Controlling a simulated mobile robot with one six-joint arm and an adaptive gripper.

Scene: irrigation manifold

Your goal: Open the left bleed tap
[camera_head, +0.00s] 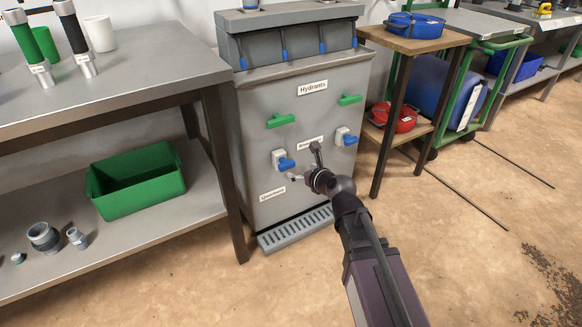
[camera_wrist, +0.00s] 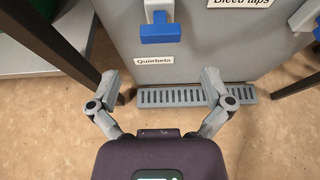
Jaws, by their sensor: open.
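The left bleed tap (camera_head: 286,163) has a blue handle on a white mount, on the front of the grey cabinet (camera_head: 350,85). In the wrist view the blue handle (camera_wrist: 160,33) is at the top centre, its wide bar lying level. The right bleed tap (camera_head: 346,137) looks alike. My gripper (camera_head: 304,164) is in front of the cabinet, just right of the left tap in the head view. In the wrist view my gripper (camera_wrist: 160,86) has its fingers spread wide with nothing between them, below the handle in the picture and apart from it.
Two green handles (camera_head: 281,120) sit under the "Hydrants" label (camera_head: 312,88). A "Quorbeta" label (camera_wrist: 154,61) is below the left tap. A drain grate (camera_head: 295,228) juts out at the cabinet's foot. A metal bench (camera_head: 130,75) stands close on the left, a wooden stand (camera_head: 415,40) on the right.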

